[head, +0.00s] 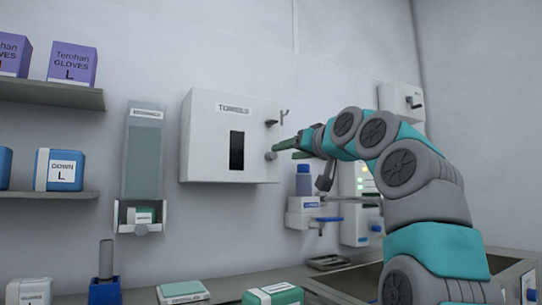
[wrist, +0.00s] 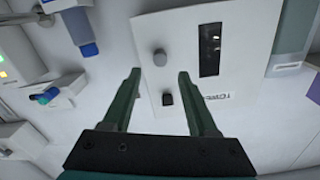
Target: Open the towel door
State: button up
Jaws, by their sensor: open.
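The white towel dispenser (head: 207,150), labelled TOWELS, hangs on the wall with a dark window in its front door. A round grey knob (head: 271,156) sits low at the door's right edge, and a small dark latch (head: 270,122) is above it. My gripper (head: 284,150) is at the dispenser's right side, close to the knob. In the wrist view the dispenser (wrist: 183,25) appears upside down. My open, empty gripper (wrist: 158,72) has the knob (wrist: 160,57) between or just beyond its fingertips; contact cannot be told. The latch (wrist: 167,99) shows between the fingers. The door looks shut.
A blue-capped bottle on a wall holder (head: 303,204) is just below my gripper. A wall dispenser (head: 142,155) hangs to the left, beside shelves of glove boxes (head: 72,64). Below are a counter and a sink (head: 350,283).

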aim_at(274, 155)
jog(key=p+x, duration=0.3)
jog(key=x, duration=0.3)
jog(key=shift+w+a+r+p, duration=0.15)
jog(key=shift+w+p, duration=0.05)
jog(key=shift+p, duration=0.15)
jog(key=shift+w+a, duration=0.2)
grip_shut()
dwell(0.9)
